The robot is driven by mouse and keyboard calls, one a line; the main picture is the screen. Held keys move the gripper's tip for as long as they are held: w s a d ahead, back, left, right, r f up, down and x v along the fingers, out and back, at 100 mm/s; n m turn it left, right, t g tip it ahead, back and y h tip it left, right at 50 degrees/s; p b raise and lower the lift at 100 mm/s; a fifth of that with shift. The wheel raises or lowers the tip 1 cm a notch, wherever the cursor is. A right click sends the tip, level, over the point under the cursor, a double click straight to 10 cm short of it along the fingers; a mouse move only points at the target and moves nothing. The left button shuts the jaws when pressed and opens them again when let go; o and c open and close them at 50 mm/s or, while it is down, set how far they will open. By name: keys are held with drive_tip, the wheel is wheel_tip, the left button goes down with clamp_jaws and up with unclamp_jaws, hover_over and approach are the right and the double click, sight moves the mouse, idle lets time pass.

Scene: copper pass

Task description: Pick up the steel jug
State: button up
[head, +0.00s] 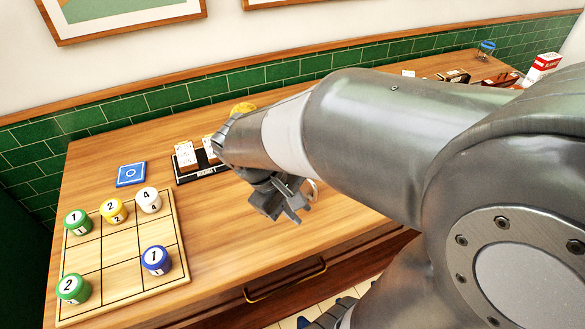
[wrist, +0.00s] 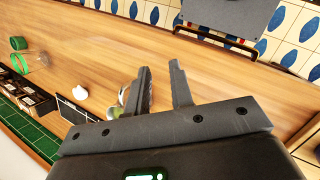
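My gripper (head: 290,212) hangs above the wooden counter, near its front edge in the head view. In the wrist view its two fingers (wrist: 159,68) are apart with bare wood showing between them. A small greyish, shiny thing (wrist: 123,96) shows just left of the left finger, mostly hidden by it; it may be the steel jug, but I cannot tell for sure. In the head view a thin curved rim (head: 314,189) shows right beside my gripper, the rest hidden by my arm. No jug is clearly visible in full.
A wooden grid board (head: 120,262) with several numbered, coloured pieces lies at the left. A blue square (head: 131,174) and a black card holder (head: 203,170) are behind it. A red-and-white carton (head: 543,66) stands far right. Bare counter lies between board and gripper.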

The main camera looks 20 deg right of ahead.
sight(309, 196)
drive_tip(key=w+f+n+h, duration=0.2)
drive_tip(key=n+h, duration=0.1)
drive_tip(key=h, duration=0.1)
drive_tip(key=w+f+n+h, duration=0.2)
drive_tip(key=w+n+h, duration=0.1)
drive_tip(key=h, duration=0.1)
drive_tip(key=w+f+n+h, duration=0.2)
drive_tip(key=f+n+h, duration=0.1)
drive_tip(key=n+h, duration=0.1)
drive_tip(key=shift+w+f, duration=0.1)
drive_tip(key=shift+w, duration=0.05)
drive_tip(key=shift+w+a+f+n+t+h, duration=0.3)
drive_tip(key=shift+w+n+h, duration=0.2)
drive_tip(key=shift+n, duration=0.1)
drive_tip(key=d, duration=0.7)
drive_tip(key=shift+s+d+f, duration=0.3)
drive_tip(key=shift+f, duration=0.05)
clamp_jaws()
